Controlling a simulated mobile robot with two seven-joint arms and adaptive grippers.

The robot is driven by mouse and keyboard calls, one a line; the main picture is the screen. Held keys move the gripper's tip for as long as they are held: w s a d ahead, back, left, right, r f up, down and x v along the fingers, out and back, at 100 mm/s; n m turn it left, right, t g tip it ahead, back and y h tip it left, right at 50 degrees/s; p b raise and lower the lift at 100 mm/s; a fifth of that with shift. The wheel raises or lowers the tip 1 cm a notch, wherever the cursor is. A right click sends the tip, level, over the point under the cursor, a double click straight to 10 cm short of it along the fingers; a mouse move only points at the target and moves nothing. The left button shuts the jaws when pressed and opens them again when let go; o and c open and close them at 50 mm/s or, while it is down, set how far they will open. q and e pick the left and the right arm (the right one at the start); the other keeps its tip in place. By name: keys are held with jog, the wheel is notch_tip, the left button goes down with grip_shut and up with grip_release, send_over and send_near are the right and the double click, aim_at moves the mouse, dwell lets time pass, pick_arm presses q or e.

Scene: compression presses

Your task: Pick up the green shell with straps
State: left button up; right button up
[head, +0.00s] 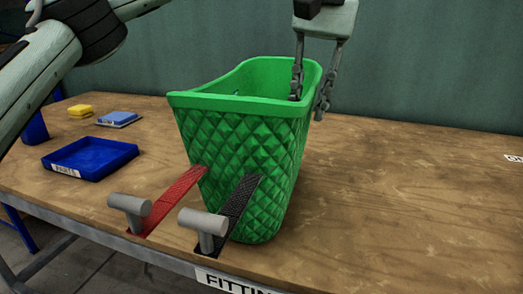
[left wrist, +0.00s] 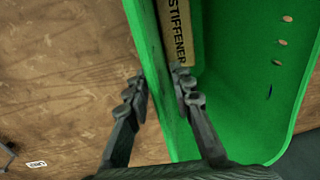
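The green quilted shell (head: 240,140) stands upright and open at the top near the table's front. A red strap (head: 174,196) and a black strap (head: 238,204) run from its lower front to two grey T-shaped posts. My left gripper (head: 310,102) points down at the shell's right rim, one finger inside and one outside. The left wrist view shows this open gripper (left wrist: 163,97) straddling the green wall (left wrist: 160,60), with visible gaps beside it. A tan piece marked STIFFENER (left wrist: 180,35) lies inside against the wall. My right gripper is not in view.
The grey posts (head: 203,222) stand at the front edge. The table right of the shell is clear.

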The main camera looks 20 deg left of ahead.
pick_arm(q)
grip_shut()
jog(key=shift+r, duration=0.1)
dwell(0.3)
